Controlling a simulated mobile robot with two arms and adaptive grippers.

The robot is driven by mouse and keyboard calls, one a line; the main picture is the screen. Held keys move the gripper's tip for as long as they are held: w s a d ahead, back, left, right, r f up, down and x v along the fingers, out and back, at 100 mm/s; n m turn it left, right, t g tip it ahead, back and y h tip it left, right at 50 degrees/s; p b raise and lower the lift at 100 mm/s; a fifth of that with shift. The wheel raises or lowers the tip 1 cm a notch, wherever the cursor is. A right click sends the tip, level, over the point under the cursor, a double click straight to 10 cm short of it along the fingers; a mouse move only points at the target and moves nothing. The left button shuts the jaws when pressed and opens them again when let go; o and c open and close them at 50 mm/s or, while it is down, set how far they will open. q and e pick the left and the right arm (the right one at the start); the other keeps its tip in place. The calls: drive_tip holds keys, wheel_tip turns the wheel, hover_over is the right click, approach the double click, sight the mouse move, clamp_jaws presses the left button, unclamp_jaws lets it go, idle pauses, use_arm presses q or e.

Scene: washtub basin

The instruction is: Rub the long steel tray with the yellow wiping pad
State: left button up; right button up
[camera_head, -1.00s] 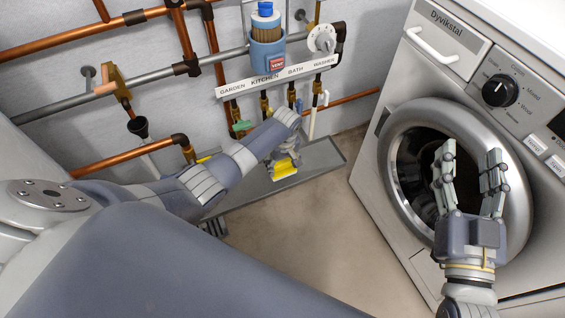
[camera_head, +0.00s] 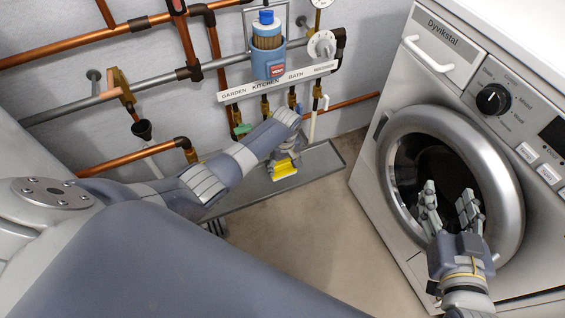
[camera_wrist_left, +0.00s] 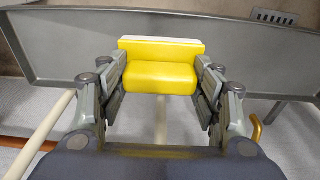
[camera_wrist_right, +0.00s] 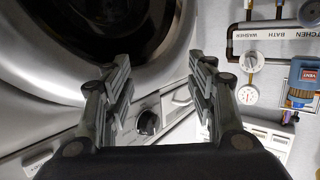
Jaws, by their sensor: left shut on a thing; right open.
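The long steel tray (camera_head: 235,201) lies along the foot of the pipe wall in the head view. It also spans the upper part of the left wrist view (camera_wrist_left: 65,54). The yellow wiping pad (camera_head: 286,168) is at the tray's right part; it is a yellow block with a white edge in the left wrist view (camera_wrist_left: 160,76). My left gripper (camera_wrist_left: 160,84) is shut on the pad, one finger on each side. The pad is over the tray; I cannot tell whether it touches. My right gripper (camera_head: 448,205) is open and empty in front of the washing machine door.
A washing machine (camera_head: 400,225) stands at the right, its round door close behind my right gripper. Copper and grey pipes (camera_head: 150,75), valves and a blue canister (camera_head: 267,60) crowd the wall above the tray. The floor (camera_head: 300,240) before the tray is clear.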

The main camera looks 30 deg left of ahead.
drive_tip(key=s+d+f+g+h+p, duration=0.1)
drive_tip(key=s+d+f+g, duration=0.1)
drive_tip(key=f, duration=0.4)
drive_tip(key=shift+s+d+g, duration=0.15)
drive_tip(key=shift+s+g, duration=0.5)
drive_tip(key=shift+g, duration=0.15)
